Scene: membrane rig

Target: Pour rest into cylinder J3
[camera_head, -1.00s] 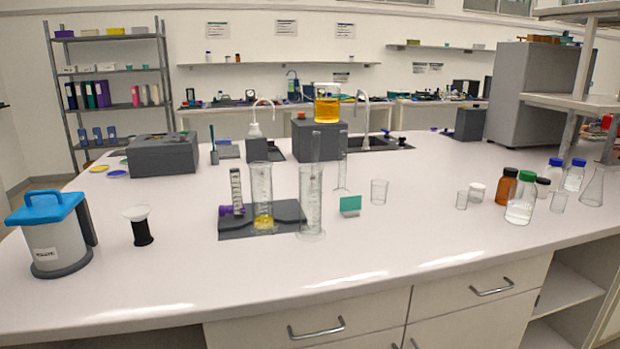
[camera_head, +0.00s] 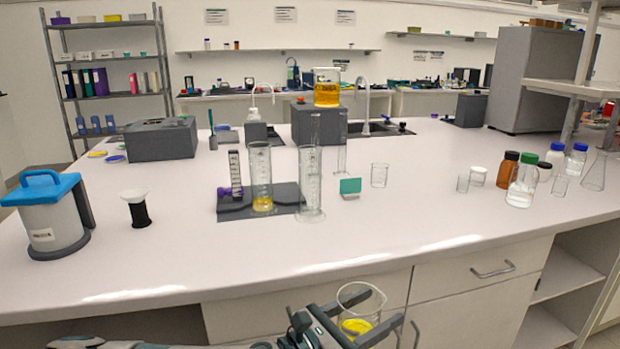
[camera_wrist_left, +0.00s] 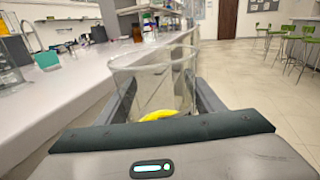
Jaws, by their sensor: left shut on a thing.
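My left gripper (camera_head: 360,318) is low at the front edge of the bench, shut on a clear glass beaker (camera_head: 358,297) with some yellow liquid in the bottom. In the left wrist view the beaker (camera_wrist_left: 152,85) stands between the fingers, its yellow liquid (camera_wrist_left: 160,115) partly hidden by the gripper. On the bench, a graduated cylinder (camera_head: 261,170) holds a little yellow liquid on a dark grey mat (camera_head: 236,210). A clear, seemingly empty cylinder (camera_head: 310,185) stands at the mat's right edge. I cannot read which is J3. My right gripper is out of view.
A beaker of amber liquid (camera_head: 327,88) sits on a grey box (camera_head: 312,126). Bottles and glassware crowd the right. The front of the bench is clear.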

